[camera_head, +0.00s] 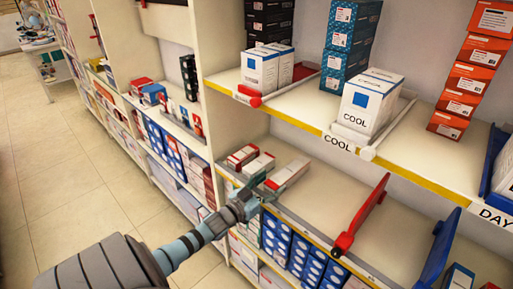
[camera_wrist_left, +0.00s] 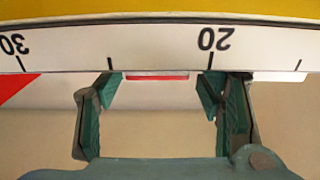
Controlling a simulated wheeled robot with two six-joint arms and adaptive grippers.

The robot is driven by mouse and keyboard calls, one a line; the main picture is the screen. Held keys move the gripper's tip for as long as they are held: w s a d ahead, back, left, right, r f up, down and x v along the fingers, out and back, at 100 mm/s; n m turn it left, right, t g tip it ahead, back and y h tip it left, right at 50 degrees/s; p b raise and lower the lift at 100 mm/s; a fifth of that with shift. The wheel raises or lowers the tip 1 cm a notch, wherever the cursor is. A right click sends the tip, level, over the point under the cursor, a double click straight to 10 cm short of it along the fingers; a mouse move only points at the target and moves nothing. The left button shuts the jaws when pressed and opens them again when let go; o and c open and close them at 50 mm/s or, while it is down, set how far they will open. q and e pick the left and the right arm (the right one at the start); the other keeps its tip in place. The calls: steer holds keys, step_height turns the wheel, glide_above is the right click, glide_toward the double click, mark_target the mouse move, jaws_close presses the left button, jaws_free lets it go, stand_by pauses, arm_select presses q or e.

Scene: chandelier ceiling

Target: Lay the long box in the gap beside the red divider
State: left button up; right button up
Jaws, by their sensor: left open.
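Three long white-and-red boxes lie side by side on the lower shelf in the head view; the rightmost long box (camera_head: 287,177) is nearest my left gripper. The red divider (camera_head: 362,218) stands further right on that shelf, with bare shelf between it and the boxes. My left gripper (camera_head: 262,188) is open at the shelf's front edge, by the near end of the rightmost box. In the left wrist view its two fingers (camera_wrist_left: 160,105) are apart, with a red strip (camera_wrist_left: 155,77) showing between them. Whether they straddle the box I cannot tell. My right gripper is out of view.
A blue divider (camera_head: 440,245) stands right of the red one, with bare shelf between. The upper shelf (camera_head: 300,105) overhangs behind, carrying white, teal and orange boxes. A ruler strip (camera_wrist_left: 160,45) runs across the wrist view. Blue boxes (camera_head: 277,240) fill the shelf below.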

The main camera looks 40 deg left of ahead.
arm_select(q)
steer(key=s+p, duration=0.2)
steer(key=s, duration=0.1)
steer(key=s+p, duration=0.1)
steer(key=s, duration=0.1)
steer(key=shift+r, duration=0.25)
steer(key=shift+s+f, duration=0.1)
steer(key=shift+s, duration=0.5)
steer(key=shift+f, duration=0.15)
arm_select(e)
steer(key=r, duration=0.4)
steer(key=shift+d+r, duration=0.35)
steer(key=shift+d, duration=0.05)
